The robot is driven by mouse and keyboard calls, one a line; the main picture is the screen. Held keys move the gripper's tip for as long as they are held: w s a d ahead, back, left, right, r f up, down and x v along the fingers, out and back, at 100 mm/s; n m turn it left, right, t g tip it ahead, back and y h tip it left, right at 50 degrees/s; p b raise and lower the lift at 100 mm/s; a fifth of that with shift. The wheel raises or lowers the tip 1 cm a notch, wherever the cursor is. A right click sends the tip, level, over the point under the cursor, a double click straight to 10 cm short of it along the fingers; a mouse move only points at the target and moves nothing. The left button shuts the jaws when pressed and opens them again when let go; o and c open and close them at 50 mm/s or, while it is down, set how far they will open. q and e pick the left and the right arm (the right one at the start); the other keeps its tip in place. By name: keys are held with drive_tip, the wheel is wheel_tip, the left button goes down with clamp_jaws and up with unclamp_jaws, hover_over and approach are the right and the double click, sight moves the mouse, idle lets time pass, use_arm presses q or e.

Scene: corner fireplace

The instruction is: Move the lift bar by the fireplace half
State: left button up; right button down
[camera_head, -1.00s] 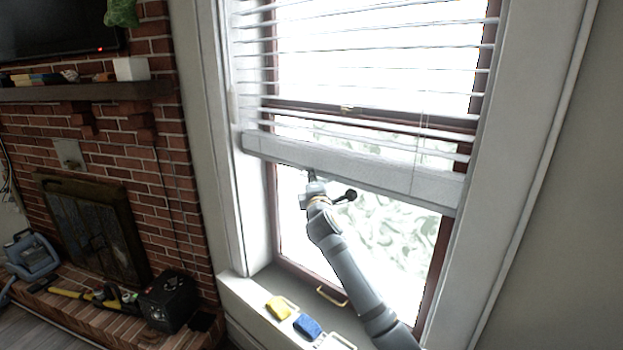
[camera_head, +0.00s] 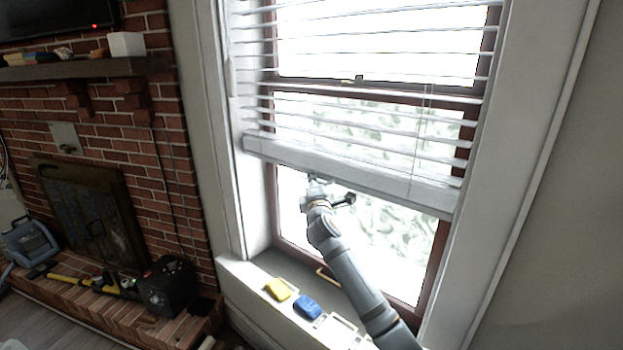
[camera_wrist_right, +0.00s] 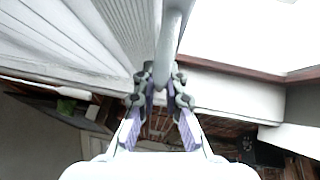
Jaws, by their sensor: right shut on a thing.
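The lift bar (camera_head: 350,174) is the pale bottom rail of the white window blind (camera_head: 362,122). It hangs across the window, slanting down to the right in the head view. My right gripper (camera_head: 316,182) is at its lower edge, left of the middle. In the right wrist view my right gripper (camera_wrist_right: 160,80) has its fingers closed around a grey bar (camera_wrist_right: 173,30), with pale blind slats at the left. The exact contact is small in the head view. My left gripper is not in view.
The brick fireplace (camera_head: 165,190) and its mantel (camera_head: 85,68) stand at the left. On the sill below are a yellow sponge (camera_head: 277,290), a blue sponge (camera_head: 307,307) and a white tray (camera_head: 340,328). A black box (camera_head: 168,287) and tools lie on the hearth.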

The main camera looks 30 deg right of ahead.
drive_tip(key=c, duration=1.4)
unclamp_jaws()
drive_tip(key=shift+r, duration=0.1)
drive_tip(key=v, duration=1.2)
